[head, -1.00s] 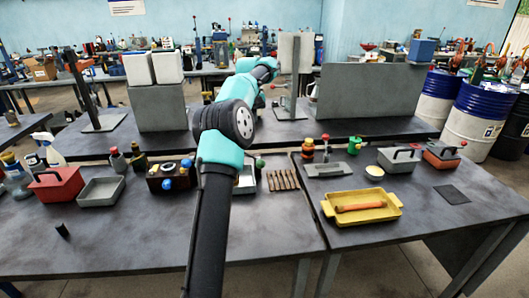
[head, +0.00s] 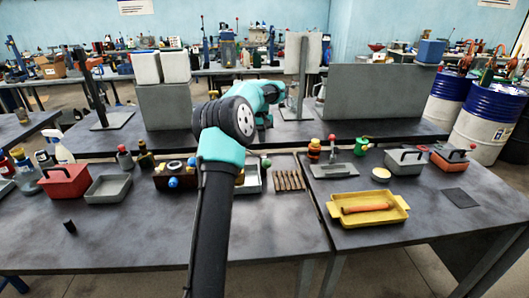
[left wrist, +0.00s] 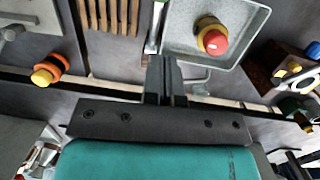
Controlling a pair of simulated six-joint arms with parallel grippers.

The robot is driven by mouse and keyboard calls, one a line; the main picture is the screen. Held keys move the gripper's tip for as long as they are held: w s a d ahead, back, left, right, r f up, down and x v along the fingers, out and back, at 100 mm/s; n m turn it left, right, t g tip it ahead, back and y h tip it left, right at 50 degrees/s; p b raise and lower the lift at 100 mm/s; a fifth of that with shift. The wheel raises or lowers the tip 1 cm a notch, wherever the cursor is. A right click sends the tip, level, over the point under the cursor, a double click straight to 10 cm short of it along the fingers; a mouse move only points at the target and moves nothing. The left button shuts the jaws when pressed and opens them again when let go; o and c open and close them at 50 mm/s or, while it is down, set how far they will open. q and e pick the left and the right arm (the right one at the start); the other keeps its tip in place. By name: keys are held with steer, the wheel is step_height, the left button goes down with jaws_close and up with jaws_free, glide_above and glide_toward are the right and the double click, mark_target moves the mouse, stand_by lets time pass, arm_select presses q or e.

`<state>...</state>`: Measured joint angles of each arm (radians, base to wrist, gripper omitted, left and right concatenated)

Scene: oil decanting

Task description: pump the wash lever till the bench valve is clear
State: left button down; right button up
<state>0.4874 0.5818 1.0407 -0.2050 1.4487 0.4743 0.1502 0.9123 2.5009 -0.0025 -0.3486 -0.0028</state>
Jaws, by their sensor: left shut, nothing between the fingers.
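A grey tray (head: 253,183) stands mostly behind my left arm; in the left wrist view the tray (left wrist: 255,75) holds a yellow valve-like piece with a red cap (left wrist: 213,40). A thin upright with a green knob (head: 266,162) stands at the tray's right side and may be the wash lever. In the left wrist view a slim bar (left wrist: 155,28) runs along the tray's edge, just ahead of the fingers. My left gripper (left wrist: 165,62) is shut and empty by that edge; I cannot tell whether it touches the bar. My right gripper is out of view.
Wooden slats (head: 288,181) lie right of the tray. A dark box with blue knobs (head: 172,176) stands left of it. A red-knobbed lever on a plate (head: 333,170) and a yellow tray (head: 398,203) are on the right bench.

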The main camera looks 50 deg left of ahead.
mark_target(265, 161)
arm_select(q)
steer(key=shift+s+d+f, duration=0.25)
steer(key=shift+d+f, duration=0.3)
steer(key=shift+f, duration=0.2)
steer(key=shift+s+d+f, duration=0.25)
steer(key=shift+d+f, duration=0.35)
steer(key=shift+f, duration=0.1)
steer(key=shift+s+d+f, duration=0.25)
steer(key=shift+d+f, duration=0.3)
steer(key=shift+f, duration=0.2)
steer(key=shift+d, duration=0.1)
